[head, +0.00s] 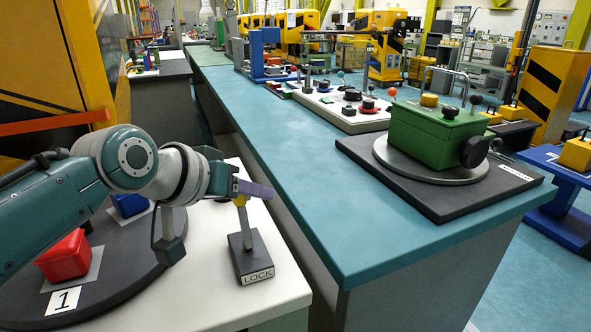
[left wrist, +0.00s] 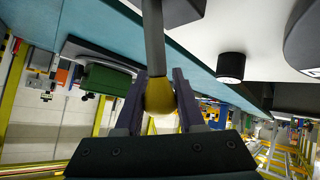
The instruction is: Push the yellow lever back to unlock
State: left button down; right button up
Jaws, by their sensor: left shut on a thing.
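The yellow lever (head: 244,222) stands on a small dark base (head: 252,262) with a LOCK label, on the white table at the lower left. It looks close to upright in the head view. My left gripper (head: 256,189) is at its top, with purple fingers. In the left wrist view the lever's yellow knob (left wrist: 159,97) sits between the two fingers of my left gripper (left wrist: 161,78), and the grey shaft (left wrist: 153,40) runs away from it. My right gripper is not in view.
A round dark plate (head: 120,285) with a red block (head: 64,257) and a blue block (head: 129,205) lies left of the lever. A long teal bench (head: 300,170) runs beside the white table, bearing a green box (head: 437,135) on a dark board.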

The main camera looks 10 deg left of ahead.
pick_arm(q)
jog(key=shift+w+a+f+n+g, duration=0.25)
jog(key=shift+w+f+n+g, duration=0.05)
jog(key=shift+f+g, duration=0.2)
jog(key=shift+h, duration=0.3)
jog(key=c, duration=0.5)
grip_release()
jog(key=shift+r, duration=0.1)
jog(key=shift+r, duration=0.1)
jog(key=shift+s+a+r, duration=0.1)
jog(key=shift+s+r, duration=0.1)
jog(key=shift+r, duration=0.05)
jog(key=p+v, duration=0.3)
jog(key=v, duration=0.6)
